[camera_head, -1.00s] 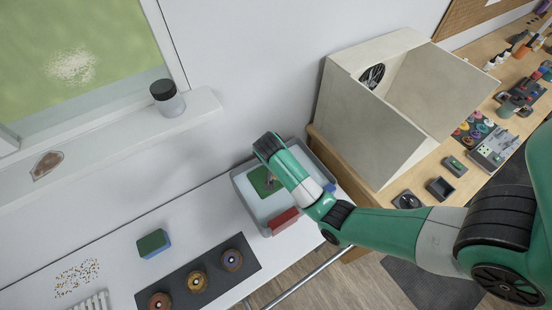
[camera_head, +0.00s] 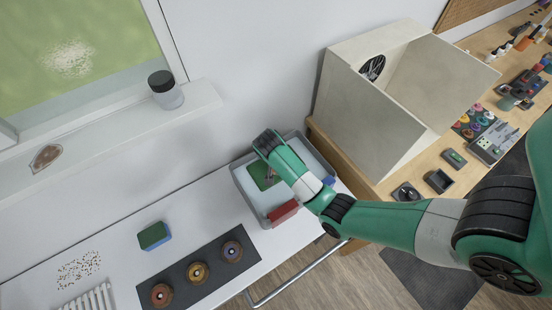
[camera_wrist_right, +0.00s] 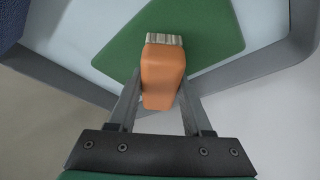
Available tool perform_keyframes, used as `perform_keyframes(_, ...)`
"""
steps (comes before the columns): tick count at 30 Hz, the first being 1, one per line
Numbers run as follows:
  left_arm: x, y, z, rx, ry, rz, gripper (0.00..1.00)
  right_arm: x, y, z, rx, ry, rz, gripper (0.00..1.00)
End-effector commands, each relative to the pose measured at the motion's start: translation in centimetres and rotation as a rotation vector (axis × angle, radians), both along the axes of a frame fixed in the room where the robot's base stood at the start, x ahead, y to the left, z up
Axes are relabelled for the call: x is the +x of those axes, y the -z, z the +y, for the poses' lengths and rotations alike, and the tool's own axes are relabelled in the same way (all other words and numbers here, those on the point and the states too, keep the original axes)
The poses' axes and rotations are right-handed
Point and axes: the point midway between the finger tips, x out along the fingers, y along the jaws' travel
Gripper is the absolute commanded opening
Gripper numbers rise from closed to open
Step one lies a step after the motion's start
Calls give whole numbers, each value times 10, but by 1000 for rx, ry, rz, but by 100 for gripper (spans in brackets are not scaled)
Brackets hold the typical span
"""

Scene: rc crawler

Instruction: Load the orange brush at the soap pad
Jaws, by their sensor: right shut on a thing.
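The orange brush (camera_wrist_right: 162,75) is held between the fingers of my right gripper (camera_wrist_right: 160,98), its pale bristles pointing away from the gripper. In the wrist view the bristles overlap the green soap pad (camera_wrist_right: 205,28); I cannot tell whether they touch it. In the head view the pad (camera_head: 258,181) lies inside a grey tray (camera_head: 240,187), and my right gripper (camera_head: 271,175) is low over it, mostly hidden by my arm. My left gripper is not in view.
A red block (camera_head: 284,212) is at the tray's front side, and a blue thing (camera_head: 329,181) at its right. A green-and-blue sponge (camera_head: 154,236) and a dark strip with three round pieces (camera_head: 200,272) lie to the left. A beige open box (camera_head: 370,110) stands right of the tray.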

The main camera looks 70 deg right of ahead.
Motion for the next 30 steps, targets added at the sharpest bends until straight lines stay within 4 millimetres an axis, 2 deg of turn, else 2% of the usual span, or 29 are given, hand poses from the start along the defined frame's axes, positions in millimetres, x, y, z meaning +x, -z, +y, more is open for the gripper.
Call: perform_keyframes(30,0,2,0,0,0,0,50,0,10,0,0,0,0,5)
